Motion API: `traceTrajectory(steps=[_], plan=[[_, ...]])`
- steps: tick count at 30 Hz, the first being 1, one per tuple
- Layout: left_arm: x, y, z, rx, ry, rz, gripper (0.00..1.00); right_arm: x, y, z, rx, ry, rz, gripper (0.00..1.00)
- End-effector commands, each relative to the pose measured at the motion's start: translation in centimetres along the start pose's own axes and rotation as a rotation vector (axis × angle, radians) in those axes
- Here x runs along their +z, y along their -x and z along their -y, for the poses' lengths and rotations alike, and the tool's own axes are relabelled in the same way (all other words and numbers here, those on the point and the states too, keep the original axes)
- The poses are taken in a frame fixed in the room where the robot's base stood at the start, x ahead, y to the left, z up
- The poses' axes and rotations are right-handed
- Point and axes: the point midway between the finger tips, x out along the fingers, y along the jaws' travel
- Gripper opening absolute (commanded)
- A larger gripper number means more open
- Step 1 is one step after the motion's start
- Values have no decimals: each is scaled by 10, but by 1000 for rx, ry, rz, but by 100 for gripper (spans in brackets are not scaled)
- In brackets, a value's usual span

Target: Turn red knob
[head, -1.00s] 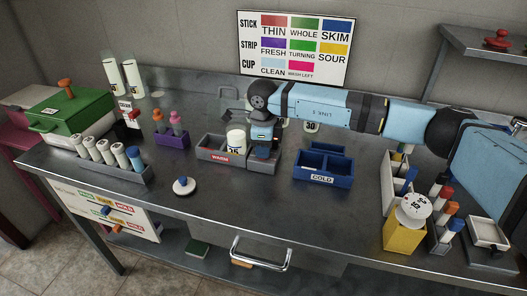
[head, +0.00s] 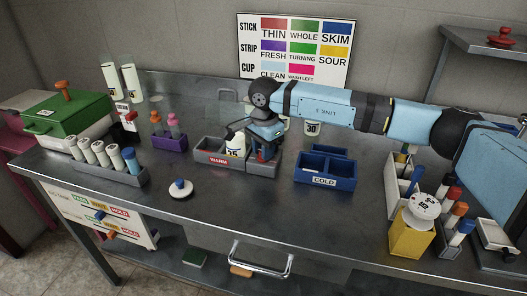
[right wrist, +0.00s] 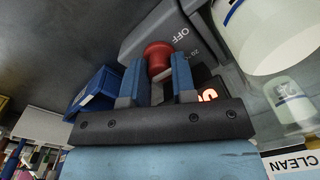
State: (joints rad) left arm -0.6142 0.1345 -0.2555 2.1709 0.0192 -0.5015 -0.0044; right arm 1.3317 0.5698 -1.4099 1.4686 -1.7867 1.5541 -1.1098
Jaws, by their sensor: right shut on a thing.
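The red knob (right wrist: 158,58) sits on a grey box (right wrist: 165,28) marked OFF in the right wrist view. My right gripper (right wrist: 156,78) has one finger on each side of the knob and is shut on it. In the head view my right gripper (head: 264,153) points down over the grey box (head: 262,168), at the right end of the WARM tray. Only a little red shows between its fingers there. My left gripper is not in view.
A white container (head: 236,145) stands in the WARM tray (head: 208,156), close to my gripper's left. The blue COLD tray (head: 325,183) lies to the right. A white-lidded yellow container (head: 410,240) stands at front right. The front middle counter is clear.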

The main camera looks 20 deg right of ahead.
Motion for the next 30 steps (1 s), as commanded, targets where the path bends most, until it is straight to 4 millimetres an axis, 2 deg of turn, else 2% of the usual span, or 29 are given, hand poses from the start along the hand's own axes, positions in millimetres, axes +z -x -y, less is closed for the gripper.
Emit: traceTrajectory(steps=[9, 23, 24, 27, 30], plan=[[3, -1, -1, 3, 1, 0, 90, 0, 1, 0, -2, 90, 3, 1], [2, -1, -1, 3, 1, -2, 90, 0, 1, 0, -2, 101, 3, 1], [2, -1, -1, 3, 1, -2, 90, 0, 1, 0, -2, 101, 3, 32], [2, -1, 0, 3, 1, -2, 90, 0, 1, 0, -1, 100, 3, 50], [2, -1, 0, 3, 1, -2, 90, 0, 1, 0, -1, 100, 3, 50]])
